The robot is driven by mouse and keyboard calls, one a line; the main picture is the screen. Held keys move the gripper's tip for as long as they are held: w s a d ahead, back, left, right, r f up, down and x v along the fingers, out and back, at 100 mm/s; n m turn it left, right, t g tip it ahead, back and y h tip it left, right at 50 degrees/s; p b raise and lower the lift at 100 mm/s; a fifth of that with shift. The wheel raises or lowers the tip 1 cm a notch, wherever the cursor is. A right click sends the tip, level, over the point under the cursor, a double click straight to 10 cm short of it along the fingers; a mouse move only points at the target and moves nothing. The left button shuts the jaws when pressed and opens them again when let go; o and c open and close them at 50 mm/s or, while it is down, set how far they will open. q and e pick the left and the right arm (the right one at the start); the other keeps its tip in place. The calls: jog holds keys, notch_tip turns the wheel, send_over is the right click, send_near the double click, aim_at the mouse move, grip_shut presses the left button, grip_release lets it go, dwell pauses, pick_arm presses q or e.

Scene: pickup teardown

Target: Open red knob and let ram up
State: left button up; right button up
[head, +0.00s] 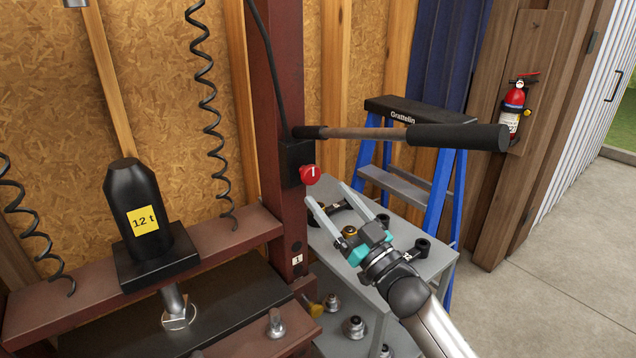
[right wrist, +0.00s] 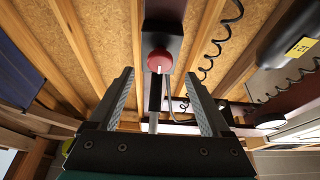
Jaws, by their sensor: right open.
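The red knob (head: 310,174) with a white mark sits on a black valve block (head: 294,160) on the press's dark red upright. It also shows in the right wrist view (right wrist: 160,60), straight ahead, beyond the fingertips. My right gripper (head: 326,198) is open and empty, just below and to the right of the knob, not touching it; its two fingers (right wrist: 160,88) frame the space below the knob in the wrist view. The ram, a black cylinder marked 12 t (head: 136,208), stands at left on the press beam, with a metal rod (head: 176,304) below it. My left gripper is out of view.
A pump handle (head: 455,136) with a black grip juts right above the knob. A grey cart (head: 405,272) holding dark fittings stands below my right gripper. A blue stepladder (head: 440,190) and a fire extinguisher (head: 512,112) are behind. Open floor lies at right.

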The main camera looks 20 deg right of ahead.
aim_at(313, 177)
jog(key=shift+x, duration=2.4)
grip_shut()
